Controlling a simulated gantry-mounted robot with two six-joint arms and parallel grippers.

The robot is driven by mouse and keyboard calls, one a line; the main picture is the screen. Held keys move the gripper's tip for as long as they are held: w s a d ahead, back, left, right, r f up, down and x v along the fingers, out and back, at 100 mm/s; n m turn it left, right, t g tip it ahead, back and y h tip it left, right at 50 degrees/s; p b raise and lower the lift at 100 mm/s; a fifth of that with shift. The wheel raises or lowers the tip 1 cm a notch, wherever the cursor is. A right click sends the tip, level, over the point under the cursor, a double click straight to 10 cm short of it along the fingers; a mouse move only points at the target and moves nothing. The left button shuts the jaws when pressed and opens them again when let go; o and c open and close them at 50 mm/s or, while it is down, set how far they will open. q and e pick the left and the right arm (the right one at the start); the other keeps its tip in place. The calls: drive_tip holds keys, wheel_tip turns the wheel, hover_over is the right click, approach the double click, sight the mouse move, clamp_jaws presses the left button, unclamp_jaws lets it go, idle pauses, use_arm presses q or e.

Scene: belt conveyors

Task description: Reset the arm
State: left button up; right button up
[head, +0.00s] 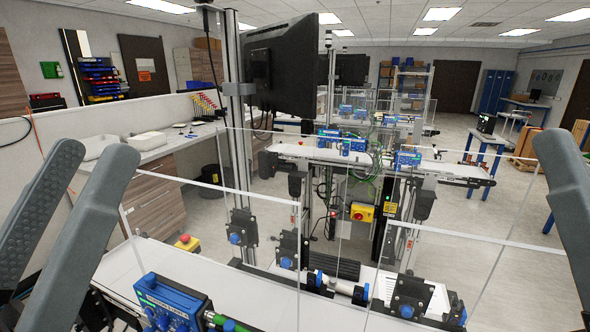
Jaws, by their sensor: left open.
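My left gripper (93,152) is at the left edge, its two long grey fingers pointing up with a gap between them. It is open, and I see nothing held in it. One grey finger of my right gripper (570,195) shows at the right edge. Its other finger is out of frame, so I cannot tell whether it is open. Both grippers appear in front of the near belt conveyor (250,290), and neither visibly touches it. My arms' lower parts are mostly cut off by the frame.
Clear guard panels (245,190) stand along the near conveyor. A blue sensor box (172,303) sits at its front. A post with a black monitor (285,65) rises behind it. Further conveyors (350,155) lie beyond.

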use_arm(q)
drive_tip(key=a+r+n+t+y+p, duration=0.1)
drive_tip(key=a+r+y+p, duration=0.1)
drive_tip(key=r+p, duration=1)
drive_tip(key=a+r+n+t+y+p, duration=0.1)
drive_tip(key=r+y+p, duration=0.4)
drive_tip(key=r+p, duration=0.8)
drive_tip(key=shift+s+a+r, duration=0.4)
drive_tip(key=shift+a+r, duration=0.2)
drive_tip(key=shift+a, duration=0.15)
